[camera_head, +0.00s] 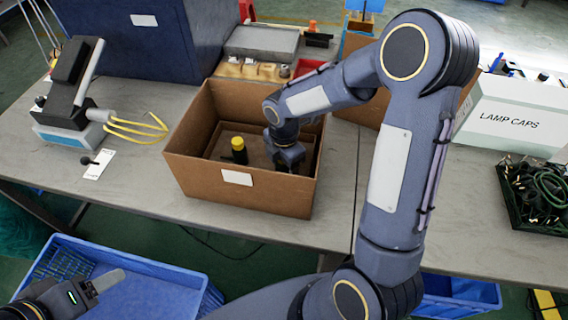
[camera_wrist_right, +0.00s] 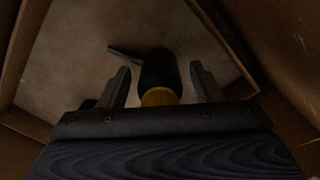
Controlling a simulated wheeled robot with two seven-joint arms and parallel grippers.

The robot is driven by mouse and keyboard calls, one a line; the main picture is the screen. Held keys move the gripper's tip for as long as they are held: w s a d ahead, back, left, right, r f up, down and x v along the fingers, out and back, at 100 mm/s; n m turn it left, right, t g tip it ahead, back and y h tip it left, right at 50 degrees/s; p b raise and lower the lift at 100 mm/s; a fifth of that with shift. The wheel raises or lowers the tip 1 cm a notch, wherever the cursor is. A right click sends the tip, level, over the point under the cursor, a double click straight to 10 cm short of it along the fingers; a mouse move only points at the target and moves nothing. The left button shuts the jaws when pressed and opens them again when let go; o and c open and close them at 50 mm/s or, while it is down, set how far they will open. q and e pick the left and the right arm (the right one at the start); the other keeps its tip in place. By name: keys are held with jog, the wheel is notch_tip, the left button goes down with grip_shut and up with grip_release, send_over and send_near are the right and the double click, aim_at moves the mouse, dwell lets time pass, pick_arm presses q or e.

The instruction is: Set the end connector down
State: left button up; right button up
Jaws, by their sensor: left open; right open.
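The end connector, a black piece with a yellow end (camera_head: 238,151), is inside the open cardboard box (camera_head: 215,178), yellow end up in the head view. My right gripper (camera_head: 289,160) reaches down into the box, to the right of the connector in that view. In the right wrist view the connector (camera_wrist_right: 159,72) appears between the two spread fingers of my right gripper (camera_wrist_right: 162,84), with gaps on both sides. A thin dark bar extends left from its far end. My left gripper (camera_head: 104,284) is low at the left, empty, above a blue crate.
The box's high walls surround my right gripper. A device with yellow cables (camera_head: 135,126) stands on the table (camera_head: 130,205) at left. A blue crate (camera_head: 150,270) is below the table. A lamp caps box (camera_head: 515,115) and a tray of dark cables (camera_head: 520,225) are at right.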

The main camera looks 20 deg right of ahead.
jog(key=shift+r, duration=0.1)
jog(key=shift+r, duration=0.3)
notch_tip(320, 180, up, 12)
jog(key=shift+f+p, duration=0.2)
jog(key=shift+p, duration=0.4)
